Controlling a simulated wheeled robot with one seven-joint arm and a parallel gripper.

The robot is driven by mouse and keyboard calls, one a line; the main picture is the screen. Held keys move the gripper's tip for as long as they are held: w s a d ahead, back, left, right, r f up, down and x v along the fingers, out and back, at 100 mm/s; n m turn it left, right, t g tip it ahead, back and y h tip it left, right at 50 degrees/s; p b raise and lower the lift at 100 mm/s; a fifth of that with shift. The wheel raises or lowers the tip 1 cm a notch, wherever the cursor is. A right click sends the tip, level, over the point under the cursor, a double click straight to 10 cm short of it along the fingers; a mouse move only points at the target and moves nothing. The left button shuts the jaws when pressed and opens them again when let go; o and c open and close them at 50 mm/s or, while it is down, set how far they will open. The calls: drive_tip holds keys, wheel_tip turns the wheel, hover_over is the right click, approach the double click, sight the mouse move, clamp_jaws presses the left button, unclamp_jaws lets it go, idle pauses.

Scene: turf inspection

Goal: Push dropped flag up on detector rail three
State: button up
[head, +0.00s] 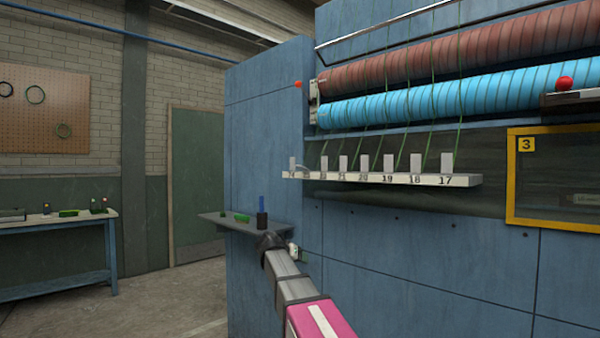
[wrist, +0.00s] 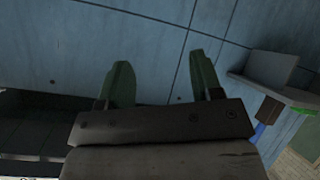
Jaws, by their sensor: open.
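The white numbered detector rail (head: 400,178) runs along the machine's blue front, with small pale flags and green yarns above it. Flags stand upright over 17 (head: 447,163), 18, 19 and on leftward. Near the left end there is a wider gap before the end flag (head: 293,163); a small pale piece (head: 304,169) seems to lie low there, too small to be sure. My gripper (head: 271,241) is below and left of the rail, apart from it, beside the side shelf. The wrist view shows its two green fingers (wrist: 160,75) spread, with nothing between them.
A yellow frame marked 3 (head: 526,145) is at the right. The grey side shelf (head: 212,217) holds a green item (head: 241,218) and a dark cup with a blue stick (head: 262,218). Striped rollers lie above the rail. A bench (head: 60,222) stands far left; open floor lies between.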

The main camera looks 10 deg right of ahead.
drive_tip(key=w+a+r+m+t+h, duration=0.1)
drive_tip(key=w+a+r, duration=0.1)
drive_tip(key=r, duration=0.7)
drive_tip(key=w+a+r+m+t+h, duration=0.1)
drive_tip(key=r+h, duration=0.1)
drive_tip(key=r, duration=0.6)
drive_tip(key=m+t+h, duration=0.1)
drive_tip(key=m+h, duration=0.2)
drive_tip(key=m, duration=0.1)
approach(299, 167)
drive_tip(key=x, duration=1)
drive_tip(key=shift+d, duration=0.25)
drive_tip(key=c, duration=0.9)
